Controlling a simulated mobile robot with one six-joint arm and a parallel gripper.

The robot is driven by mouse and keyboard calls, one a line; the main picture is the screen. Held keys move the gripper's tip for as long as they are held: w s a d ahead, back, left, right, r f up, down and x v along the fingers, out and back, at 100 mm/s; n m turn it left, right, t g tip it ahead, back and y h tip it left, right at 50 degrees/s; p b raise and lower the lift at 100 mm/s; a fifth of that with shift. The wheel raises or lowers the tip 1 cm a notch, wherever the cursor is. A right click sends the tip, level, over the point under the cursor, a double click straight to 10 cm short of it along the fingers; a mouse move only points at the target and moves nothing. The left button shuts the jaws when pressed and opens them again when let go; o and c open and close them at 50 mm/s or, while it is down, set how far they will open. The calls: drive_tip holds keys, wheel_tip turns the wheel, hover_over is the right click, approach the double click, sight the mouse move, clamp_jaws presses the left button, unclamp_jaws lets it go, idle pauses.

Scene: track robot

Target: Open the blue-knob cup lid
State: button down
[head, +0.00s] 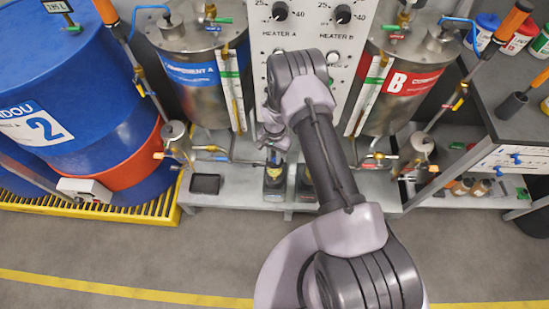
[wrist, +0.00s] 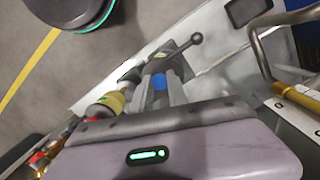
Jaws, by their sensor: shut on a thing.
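My gripper (wrist: 162,73) is shut on a small part with a blue knob (wrist: 160,83) showing between its grey fingers. A black lever with a ball end (wrist: 196,38) sticks out just beyond the fingertips. In the head view my gripper (head: 272,138) is in front of the panel's lower edge, above a dark container (head: 274,182) on the low shelf. My arm covers part of this area. The cup and its lid cannot be made out clearly in either view, so I cannot tell whether the lid is raised.
The Component A tank (head: 205,88) and Component B tank (head: 405,85) flank the heater panel (head: 305,22). A blue drum (head: 75,95) stands at the left. A metal shelf (head: 235,193) runs below. Valves and hoses crowd both sides; the floor (head: 140,255) in front is clear.

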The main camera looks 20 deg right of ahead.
drive_tip(key=shift+w+r, duration=0.1)
drive_tip(key=c, duration=1.3)
unclamp_jaws()
drive_tip(key=shift+c, duration=0.2)
